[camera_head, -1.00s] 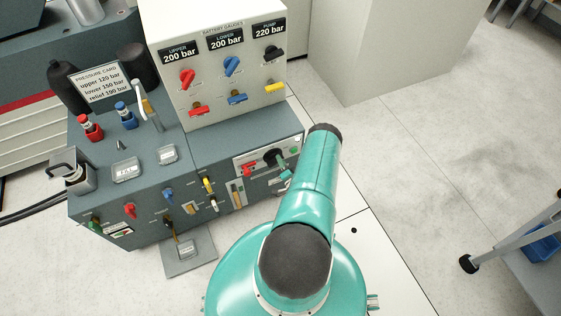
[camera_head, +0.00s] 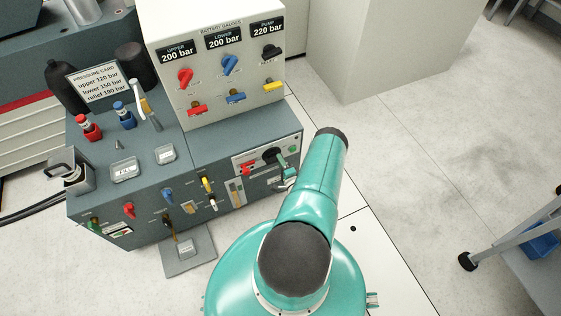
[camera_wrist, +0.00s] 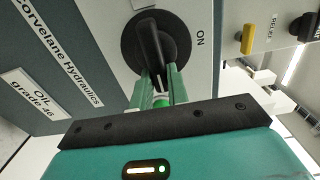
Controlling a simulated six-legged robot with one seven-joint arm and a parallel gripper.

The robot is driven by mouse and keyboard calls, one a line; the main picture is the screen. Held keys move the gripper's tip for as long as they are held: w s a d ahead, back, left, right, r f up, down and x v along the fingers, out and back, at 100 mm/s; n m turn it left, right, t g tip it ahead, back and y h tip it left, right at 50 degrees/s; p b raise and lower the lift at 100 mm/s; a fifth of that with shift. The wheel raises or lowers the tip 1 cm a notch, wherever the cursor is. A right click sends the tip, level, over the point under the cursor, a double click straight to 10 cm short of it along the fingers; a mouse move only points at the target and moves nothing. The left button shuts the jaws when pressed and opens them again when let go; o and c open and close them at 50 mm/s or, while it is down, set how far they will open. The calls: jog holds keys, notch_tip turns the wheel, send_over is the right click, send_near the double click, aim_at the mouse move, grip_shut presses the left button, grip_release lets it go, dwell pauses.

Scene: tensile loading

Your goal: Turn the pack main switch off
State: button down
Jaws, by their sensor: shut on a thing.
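The pack main switch (camera_wrist: 150,36) is a round black rotary knob with a raised bar handle, at the top middle of the wrist view. Its bar runs nearly along my fingers, and the word ON stands to its right. My gripper (camera_wrist: 158,80) has its green fingers shut on the near end of the bar. In the head view the black switch (camera_head: 271,155) sits on the light panel at the right of the unit's front. My gripper (camera_head: 283,163) reaches it from the right, and my arm hides part of the area below.
A red handle (camera_head: 248,169) is just left of the switch on the same panel. The gauge box (camera_head: 213,70) with several coloured valves stands above. In the wrist view a yellow handle (camera_wrist: 248,39) lies to the right. Open floor (camera_head: 420,150) is on the right.

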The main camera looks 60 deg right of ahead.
jog(key=shift+a+f, duration=0.1)
jog(key=shift+a, duration=0.05)
jog(key=c, duration=1.4)
grip_release()
jog(key=shift+o, duration=0.2)
jog(key=shift+s, duration=0.1)
jog(key=v, duration=1.3)
jog(key=shift+s, duration=0.25)
jog(key=shift+a, duration=0.1)
